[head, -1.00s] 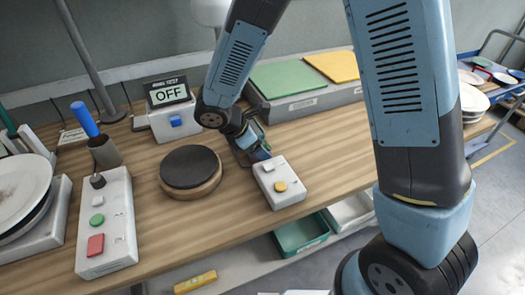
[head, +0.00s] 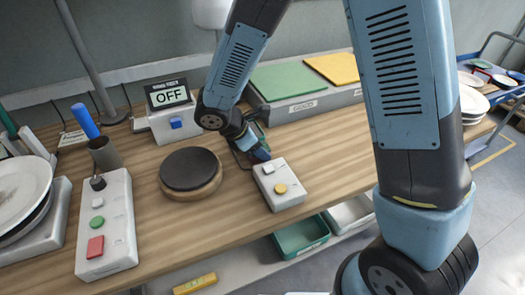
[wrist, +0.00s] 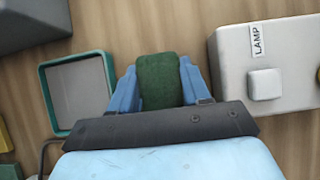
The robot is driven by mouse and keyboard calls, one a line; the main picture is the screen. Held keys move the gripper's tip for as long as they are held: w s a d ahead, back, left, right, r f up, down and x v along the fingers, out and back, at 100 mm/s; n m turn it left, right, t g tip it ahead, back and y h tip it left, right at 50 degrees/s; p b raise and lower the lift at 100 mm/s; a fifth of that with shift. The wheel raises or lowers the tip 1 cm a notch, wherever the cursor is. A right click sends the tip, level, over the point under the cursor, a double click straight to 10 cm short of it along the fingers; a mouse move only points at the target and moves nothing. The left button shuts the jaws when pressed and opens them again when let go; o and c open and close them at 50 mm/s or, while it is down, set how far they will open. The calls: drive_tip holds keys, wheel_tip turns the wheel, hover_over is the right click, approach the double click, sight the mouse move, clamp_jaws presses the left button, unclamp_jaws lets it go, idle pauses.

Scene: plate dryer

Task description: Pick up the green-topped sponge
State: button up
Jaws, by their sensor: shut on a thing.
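The green-topped sponge (wrist: 159,82) shows in the wrist view as a dark green block between the two blue fingers. My gripper (wrist: 158,72) is shut on it, with one finger along each side. In the head view my gripper (head: 259,154) is low over the wooden bench, just behind the control box with the white and yellow buttons. The sponge cannot be made out there, and I cannot tell whether it touches the bench.
The LAMP box (wrist: 285,68) stands close right of the gripper in the wrist view. A green-rimmed square holder (wrist: 78,92) is close left. In the head view, a round dark-topped pad (head: 190,169) is to the left, and a station with green and yellow panels (head: 300,105) stands behind.

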sight(266, 147)
drive_tip(key=shift+r, duration=0.45)
wheel_tip(266, 147, up, 3)
drive_tip(key=shift+s+a+f, duration=0.1)
drive_tip(key=shift+f, duration=0.05)
drive_tip(key=s+a+r, duration=0.3)
drive_tip(key=s+r, duration=0.6)
drive_tip(key=s, duration=0.4)
drive_tip(key=shift+s+r, duration=0.15)
drive_tip(key=shift+s, duration=0.05)
drive_tip(key=o, duration=0.4)
drive_tip(key=c, duration=0.3)
drive_tip(key=shift+c, duration=0.2)
